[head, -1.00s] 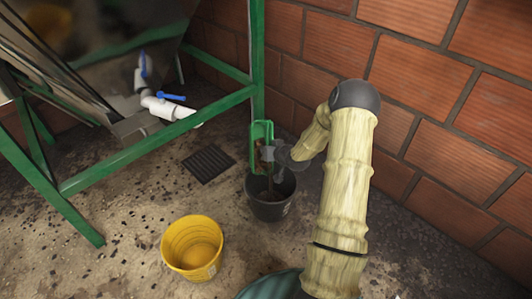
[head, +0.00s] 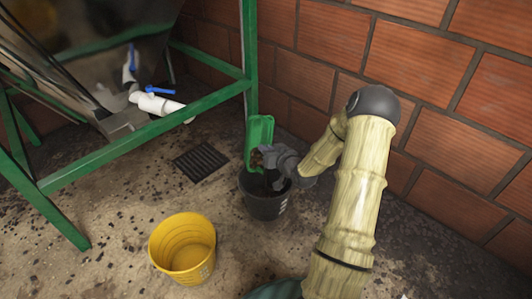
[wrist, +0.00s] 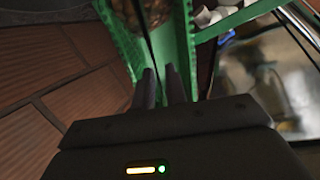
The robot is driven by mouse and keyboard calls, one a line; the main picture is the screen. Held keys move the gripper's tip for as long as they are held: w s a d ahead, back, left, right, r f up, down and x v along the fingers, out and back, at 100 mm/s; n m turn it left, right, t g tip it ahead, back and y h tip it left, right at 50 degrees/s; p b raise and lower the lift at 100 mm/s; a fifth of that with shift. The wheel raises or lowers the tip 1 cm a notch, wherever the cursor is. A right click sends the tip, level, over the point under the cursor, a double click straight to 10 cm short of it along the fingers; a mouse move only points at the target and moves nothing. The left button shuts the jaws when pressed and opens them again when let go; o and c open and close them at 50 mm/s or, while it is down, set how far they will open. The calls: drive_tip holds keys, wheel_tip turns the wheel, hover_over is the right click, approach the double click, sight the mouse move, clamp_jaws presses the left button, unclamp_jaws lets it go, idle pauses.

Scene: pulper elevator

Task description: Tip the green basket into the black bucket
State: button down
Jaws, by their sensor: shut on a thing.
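The green basket (head: 261,131) is tilted steeply over the black bucket (head: 266,205), its lower end at the bucket's mouth. Brown contents show at its lower end in the head view. My gripper (head: 262,158) is shut on the basket's near side. In the wrist view the fingers (wrist: 158,88) reach the basket's green wall (wrist: 172,45), and brown pieces show inside it at the top. The black bucket stands upright on the floor. The inside of the bucket is mostly hidden by the basket and my gripper.
A yellow bucket (head: 183,247) stands on the floor to the front left. A floor drain grate (head: 200,161) lies left of the black bucket. A green metal frame (head: 140,145) with white pipe (head: 158,104) stands at left. A brick wall (head: 430,100) is close behind on the right.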

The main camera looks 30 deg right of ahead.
drive_tip(key=s+f+t+y+b, duration=0.1)
drive_tip(key=s+f+t+b, duration=0.2)
drive_tip(key=s+t+b, duration=0.3)
drive_tip(key=s+d+t, duration=0.1)
drive_tip(key=t, duration=0.2)
drive_tip(key=shift+s+f+b, duration=0.15)
drive_tip(key=shift+f+b, duration=0.1)
drive_tip(key=shift+b, duration=0.05)
idle(0.5)
drive_tip(key=shift+d, duration=0.1)
idle(1.2)
drive_tip(key=a+r+n+y+p, duration=0.1)
drive_tip(key=a+r+y+p, duration=0.1)
drive_tip(key=a+r+p, duration=0.7)
drive_tip(key=w+a+r+n+y+p, duration=0.1)
drive_tip(key=a+r+y+p, duration=0.1)
drive_tip(key=a+r+p, duration=0.8)
wheel_tip(320, 180, up, 7)
drive_tip(key=p, duration=1.2)
drive_tip(key=shift+w+f+g, duration=0.2)
drive_tip(key=shift+w+g, duration=0.1)
